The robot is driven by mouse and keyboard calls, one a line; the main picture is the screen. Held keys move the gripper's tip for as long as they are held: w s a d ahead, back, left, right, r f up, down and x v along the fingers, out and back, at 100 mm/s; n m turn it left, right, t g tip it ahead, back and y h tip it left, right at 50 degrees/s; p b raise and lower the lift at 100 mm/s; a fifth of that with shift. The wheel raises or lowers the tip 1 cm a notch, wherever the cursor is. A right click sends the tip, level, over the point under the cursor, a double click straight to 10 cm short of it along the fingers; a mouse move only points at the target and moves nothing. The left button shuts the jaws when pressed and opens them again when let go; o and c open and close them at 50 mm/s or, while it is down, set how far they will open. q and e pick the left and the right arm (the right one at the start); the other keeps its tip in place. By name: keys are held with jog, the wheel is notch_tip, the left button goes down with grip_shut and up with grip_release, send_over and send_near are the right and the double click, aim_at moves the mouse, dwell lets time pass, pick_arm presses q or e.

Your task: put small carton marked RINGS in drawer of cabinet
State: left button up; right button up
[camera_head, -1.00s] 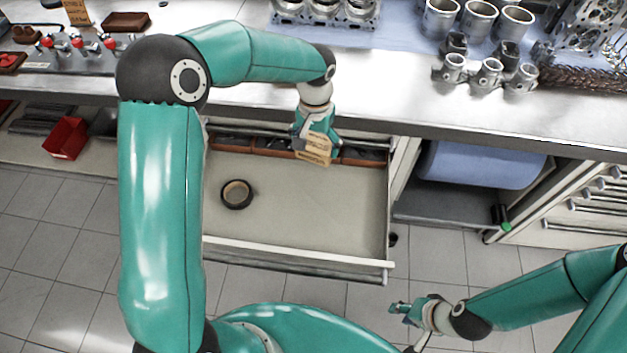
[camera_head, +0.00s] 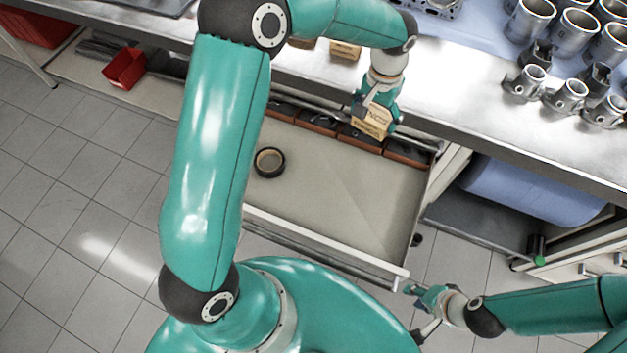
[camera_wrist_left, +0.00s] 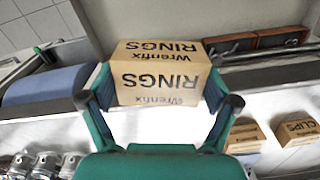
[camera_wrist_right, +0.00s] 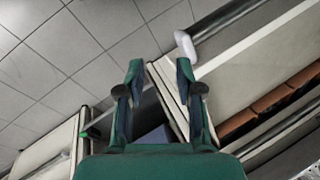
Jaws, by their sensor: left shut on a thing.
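The small tan carton marked RINGS (camera_wrist_left: 158,77) is held between the fingers of my left gripper (camera_wrist_left: 158,100). In the head view the carton (camera_head: 372,122) is over the back part of the open drawer (camera_head: 345,190), with my left gripper (camera_head: 378,108) above it. Whether the carton touches anything below cannot be told. My right gripper (camera_head: 420,292) is near the drawer's front right corner, apart from it. In the right wrist view my right gripper (camera_wrist_right: 162,75) has its fingers apart and nothing between them.
A black ring-shaped roll (camera_head: 269,162) lies in the drawer. Brown-edged bins (camera_head: 316,122) line its back. The bench top (camera_head: 470,105) overhangs behind, carrying metal cylinders (camera_head: 530,20). More cartons, one marked CLIPS (camera_wrist_left: 297,131), stand on the bench. The drawer's middle is clear.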

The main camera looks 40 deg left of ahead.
pick_arm(q)
jog(key=s+a+f+n+b, duration=0.2)
jog(key=s+a+f+b, duration=0.2)
jog(key=b, duration=1.4)
send_over(322, 186)
notch_tip(322, 186, down, 3)
jog(key=shift+n, duration=0.4)
notch_tip(322, 186, down, 19)
jog(key=shift+f+b, duration=0.1)
jog(key=shift+b, duration=0.75)
jog(key=o, duration=0.9)
jog(key=shift+f, duration=0.1)
jog(key=shift+o, duration=1.1)
